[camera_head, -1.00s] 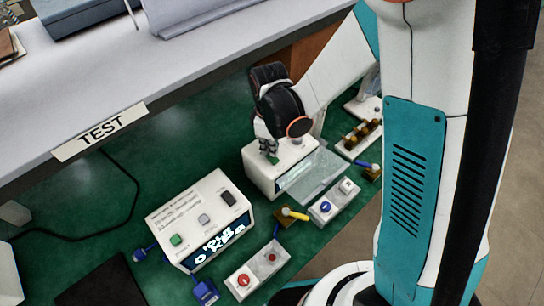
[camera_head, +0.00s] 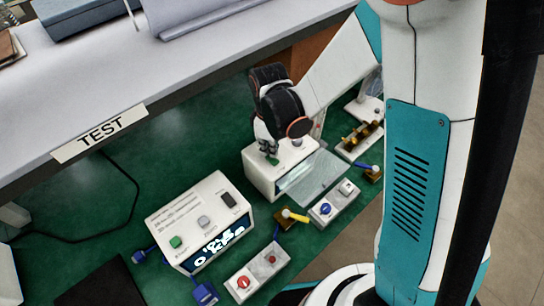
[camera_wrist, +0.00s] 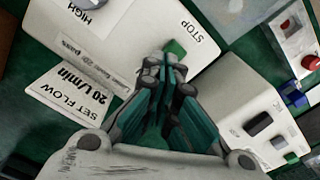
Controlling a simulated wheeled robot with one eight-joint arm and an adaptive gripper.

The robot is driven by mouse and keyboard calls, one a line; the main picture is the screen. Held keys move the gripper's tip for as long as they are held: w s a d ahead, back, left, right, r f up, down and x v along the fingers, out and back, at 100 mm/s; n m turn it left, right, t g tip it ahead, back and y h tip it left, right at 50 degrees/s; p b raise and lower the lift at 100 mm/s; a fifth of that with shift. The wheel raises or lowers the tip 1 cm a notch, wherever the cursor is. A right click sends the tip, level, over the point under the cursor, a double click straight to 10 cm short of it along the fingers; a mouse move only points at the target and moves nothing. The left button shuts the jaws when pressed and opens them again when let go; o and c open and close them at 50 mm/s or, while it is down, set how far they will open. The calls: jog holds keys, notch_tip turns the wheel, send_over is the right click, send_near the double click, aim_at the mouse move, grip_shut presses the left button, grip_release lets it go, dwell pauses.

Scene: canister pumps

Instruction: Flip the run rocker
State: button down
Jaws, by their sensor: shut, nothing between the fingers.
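The white pump box (camera_head: 262,178) at the back of the green mat stands under my gripper (camera_head: 268,150). In the wrist view the same box (camera_wrist: 120,35) carries the words HIGH and STOP and a green control (camera_wrist: 175,48) beside STOP. My shut, empty gripper (camera_wrist: 167,72) points down at this green control, with its tips at or just above it; contact cannot be told. No black rocker shows on this box; my fingers hide part of its top. A second white box (camera_head: 195,205) nearer the front has a black rocker (camera_head: 228,199), a grey button and a green button (camera_head: 175,241).
Small boxes with red (camera_head: 243,282) and blue (camera_head: 326,209) knobs stand along the mat's right side. A clear panel (camera_head: 318,172) lies beside the far box. A shelf with a TEST label (camera_head: 100,132) overhangs the left. A SET FLOW card (camera_wrist: 75,90) lies by the far box.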

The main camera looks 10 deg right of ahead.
jog(key=shift+r+p, duration=1.7)
jog(key=shift+r, duration=1.3)
